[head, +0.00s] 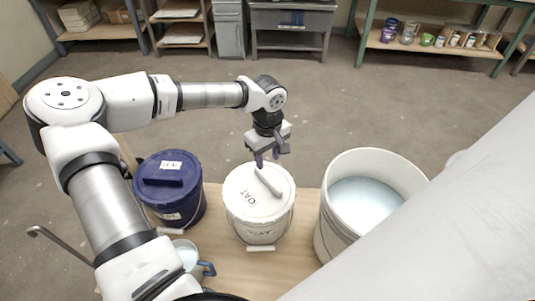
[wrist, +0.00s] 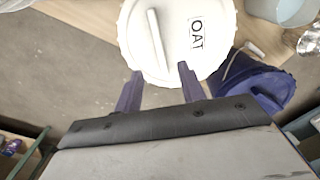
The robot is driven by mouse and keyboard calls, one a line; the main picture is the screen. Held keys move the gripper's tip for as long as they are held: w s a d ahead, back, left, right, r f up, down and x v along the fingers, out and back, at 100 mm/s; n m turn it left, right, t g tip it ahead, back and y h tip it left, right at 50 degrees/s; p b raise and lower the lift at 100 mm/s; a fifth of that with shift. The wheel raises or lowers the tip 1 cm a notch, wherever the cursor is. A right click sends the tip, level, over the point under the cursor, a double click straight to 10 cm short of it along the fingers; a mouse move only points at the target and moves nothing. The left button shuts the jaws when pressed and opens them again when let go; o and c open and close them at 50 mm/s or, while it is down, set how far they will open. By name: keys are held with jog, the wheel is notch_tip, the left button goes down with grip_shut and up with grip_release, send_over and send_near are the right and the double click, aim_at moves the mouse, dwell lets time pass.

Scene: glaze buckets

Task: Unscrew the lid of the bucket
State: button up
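A white bucket (head: 283,222) labelled OAT stands on the wooden table, with its white lid (head: 242,183) seated on top. A raised bar handle (head: 268,181) crosses the lid. In the wrist view the lid (wrist: 178,60) and its bar (wrist: 156,38) show at the top. My gripper (head: 266,161) points down over the far edge of the lid. In the wrist view its two dark purple fingers (wrist: 160,68) are spread apart with nothing between them, and the bar lies beyond their tips. I cannot tell the exact height of the tips above the lid.
A dark blue lidded bucket (head: 187,201) stands left of the white one. A large open bucket (head: 327,225) of pale glaze stands close on the right. A cup (head: 187,257) with a blue handle sits at front left. Shelves line the back; the floor between is clear.

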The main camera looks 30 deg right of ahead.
aim_at(268, 179)
jog(key=shift+f+b, duration=3.45)
jog(key=shift+f, duration=1.6)
jog(key=shift+s, duration=0.1)
grip_shut()
jog(key=shift+f, duration=0.1)
